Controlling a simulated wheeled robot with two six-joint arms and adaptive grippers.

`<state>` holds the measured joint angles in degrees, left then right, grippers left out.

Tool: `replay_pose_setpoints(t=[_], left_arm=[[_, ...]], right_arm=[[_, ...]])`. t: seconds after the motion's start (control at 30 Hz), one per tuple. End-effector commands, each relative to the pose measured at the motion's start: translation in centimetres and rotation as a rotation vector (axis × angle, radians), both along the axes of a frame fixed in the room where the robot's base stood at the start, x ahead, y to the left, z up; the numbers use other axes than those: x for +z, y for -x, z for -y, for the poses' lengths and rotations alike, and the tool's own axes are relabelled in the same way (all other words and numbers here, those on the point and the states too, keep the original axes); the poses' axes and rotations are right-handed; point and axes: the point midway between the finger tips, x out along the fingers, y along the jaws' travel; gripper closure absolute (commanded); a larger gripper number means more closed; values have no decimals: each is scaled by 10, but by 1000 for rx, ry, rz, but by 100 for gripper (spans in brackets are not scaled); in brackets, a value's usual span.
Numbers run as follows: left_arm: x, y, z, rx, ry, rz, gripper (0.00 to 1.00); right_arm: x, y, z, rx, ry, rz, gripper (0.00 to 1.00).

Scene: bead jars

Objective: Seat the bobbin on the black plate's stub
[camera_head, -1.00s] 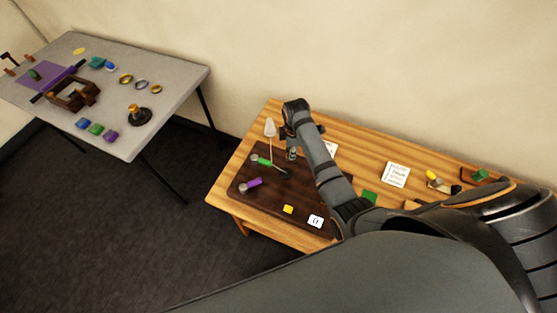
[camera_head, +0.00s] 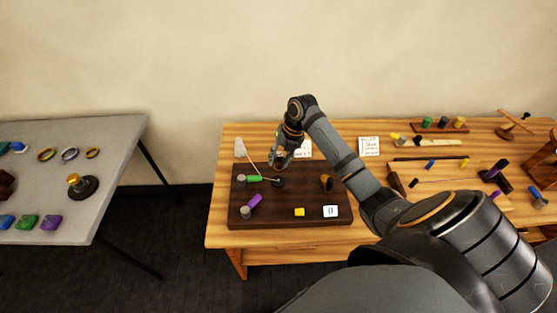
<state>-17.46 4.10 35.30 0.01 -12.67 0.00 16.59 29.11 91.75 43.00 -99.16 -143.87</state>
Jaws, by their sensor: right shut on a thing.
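My right gripper (camera_head: 278,162) is over the back part of the dark brown board (camera_head: 293,210), above and slightly behind a small round black plate (camera_head: 279,183). It is shut on a small greyish piece, seemingly the bobbin, mostly hidden by the fingers. The stub on the black plate cannot be made out at this size. A green piece with a pale end (camera_head: 253,179) lies just left of the plate, and a purple piece (camera_head: 255,201) lies nearer the front. My left gripper is not in view.
Several tools lie to the right. A grey table (camera_head: 110,150) stands left across a gap.

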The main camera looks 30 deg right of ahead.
Motion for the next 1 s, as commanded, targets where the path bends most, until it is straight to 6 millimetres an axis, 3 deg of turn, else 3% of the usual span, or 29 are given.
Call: replay_pose_setpoints(t=[0.43,0.6,1.0], left_arm=[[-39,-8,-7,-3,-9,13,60],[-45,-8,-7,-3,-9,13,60],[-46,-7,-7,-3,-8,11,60]], right_arm=[[-44,0,0,-1,0,0,100],[-56,0,-1,-1,-1,-1,100],[-59,0,0,-2,0,0,100]])
